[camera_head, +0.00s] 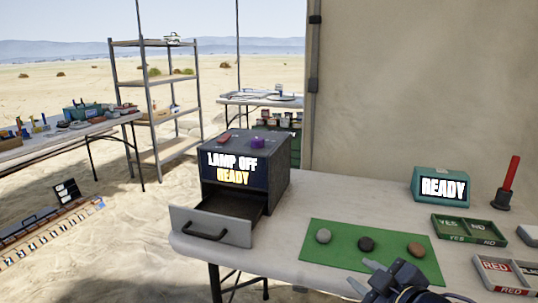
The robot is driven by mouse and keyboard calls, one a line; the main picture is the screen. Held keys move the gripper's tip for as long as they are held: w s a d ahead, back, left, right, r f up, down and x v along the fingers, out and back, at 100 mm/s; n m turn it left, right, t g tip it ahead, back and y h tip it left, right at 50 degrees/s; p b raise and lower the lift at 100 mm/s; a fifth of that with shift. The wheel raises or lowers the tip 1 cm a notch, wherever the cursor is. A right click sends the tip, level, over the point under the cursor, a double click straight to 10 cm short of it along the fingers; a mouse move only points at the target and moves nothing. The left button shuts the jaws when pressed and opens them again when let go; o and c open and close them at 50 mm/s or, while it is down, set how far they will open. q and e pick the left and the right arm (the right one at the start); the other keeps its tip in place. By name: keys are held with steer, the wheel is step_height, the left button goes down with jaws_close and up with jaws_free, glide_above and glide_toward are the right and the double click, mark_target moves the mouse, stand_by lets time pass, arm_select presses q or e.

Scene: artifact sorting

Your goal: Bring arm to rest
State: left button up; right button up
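My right gripper (362,273) shows at the bottom of the head view, dark, over the front edge of the green mat (343,234). Its two fingertips look apart with nothing between them. Three stones lie in a row on the mat: a grey one (323,236), a dark brown one (366,244) and an orange-brown one (416,250). The gripper is nearer to me than the stones and apart from them. My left gripper is not in view.
A dark box (280,182) reading "LAMP OFF READY" has its drawer (237,232) pulled open. At right are a teal "READY" device (420,185), a green YES/NO tray (469,240), a RED-labelled tray (489,268) and an upright red rod (511,173).

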steer(key=s+d+f+m+g+h, duration=0.2)
steer(key=s+d+f+m+h, duration=0.1)
steer(key=s+d+m, duration=0.25)
steer(key=s+a+f+m+g+y, duration=0.1)
steer(key=s+f+m+g, duration=0.25)
steer(key=s, duration=0.35)
steer(key=s+a+f+m+g+y, duration=0.2)
steer(key=s+f+m, duration=0.15)
steer(key=s, duration=0.35)
step_height(320, 180, up, 30)
steer(key=p, duration=3)
steer(key=shift+s+f, duration=0.25)
steer(key=shift+a, duration=0.1)
